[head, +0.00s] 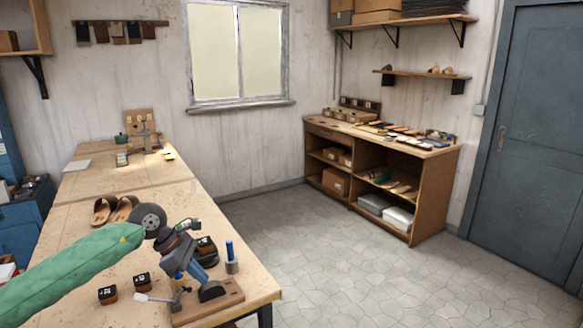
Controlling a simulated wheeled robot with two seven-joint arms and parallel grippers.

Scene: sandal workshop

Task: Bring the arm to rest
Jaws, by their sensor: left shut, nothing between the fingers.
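My left arm comes in from the left in a green sleeve, over the near end of the workbench (105,205). My left gripper (199,274) points downward at the end of it, shut and empty. It is in front of or just above a dark stand on a wooden base (219,302); I cannot tell whether they touch. My right gripper is not in view.
A pair of brown sandals (104,210) lies behind the arm. A shelf unit (430,200) stands across open floor (290,260), left of a blue-grey door (530,140).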

